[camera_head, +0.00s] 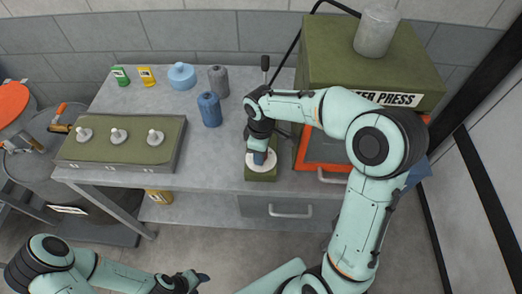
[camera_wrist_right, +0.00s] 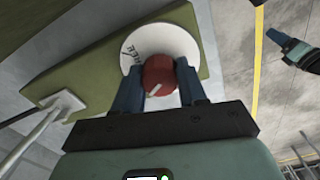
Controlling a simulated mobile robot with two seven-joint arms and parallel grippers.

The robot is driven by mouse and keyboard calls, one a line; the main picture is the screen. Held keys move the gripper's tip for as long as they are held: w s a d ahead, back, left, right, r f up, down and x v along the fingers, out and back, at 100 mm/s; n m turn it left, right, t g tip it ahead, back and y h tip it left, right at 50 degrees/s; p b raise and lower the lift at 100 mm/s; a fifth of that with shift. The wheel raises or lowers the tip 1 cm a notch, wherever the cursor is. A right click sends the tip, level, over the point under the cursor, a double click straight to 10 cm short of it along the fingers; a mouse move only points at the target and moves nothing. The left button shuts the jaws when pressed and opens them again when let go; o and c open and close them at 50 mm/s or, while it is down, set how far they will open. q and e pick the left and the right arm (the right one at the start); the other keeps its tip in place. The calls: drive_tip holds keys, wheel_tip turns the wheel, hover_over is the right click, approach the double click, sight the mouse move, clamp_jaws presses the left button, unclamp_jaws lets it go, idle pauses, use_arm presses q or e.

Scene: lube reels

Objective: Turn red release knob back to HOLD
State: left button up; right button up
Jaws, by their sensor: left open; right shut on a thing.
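The red knob (camera_wrist_right: 160,72) sits on a white round dial (camera_wrist_right: 178,36) with partly visible lettering that seems to end in "REE". Its white mark points to the lower left in the right wrist view. The dial is on a green box (camera_head: 262,175) at the bench's front edge. My right gripper (camera_head: 260,158) is over the dial, and in the right wrist view its blue fingers (camera_wrist_right: 158,88) are shut on the knob from both sides. The knob is hidden in the head view. My left gripper (camera_head: 198,281) is open and empty, low in front of the bench.
The green press (camera_head: 345,55) stands right of the box, with a tall lever (camera_head: 265,63) beside it. A blue cylinder (camera_head: 209,109) and a grey one (camera_head: 218,80) stand behind. A green-topped tray (camera_head: 80,153) with several grey knobbed pieces lies left. Bench between is clear.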

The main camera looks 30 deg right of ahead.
drive_tip(key=shift+w+r+n, duration=0.1)
drive_tip(key=shift+n, duration=0.5)
drive_tip(key=o, duration=1.1)
drive_tip(key=shift+c, duration=0.2)
wheel_tip(320, 180, up, 13)
drive_tip(key=shift+r, duration=0.2)
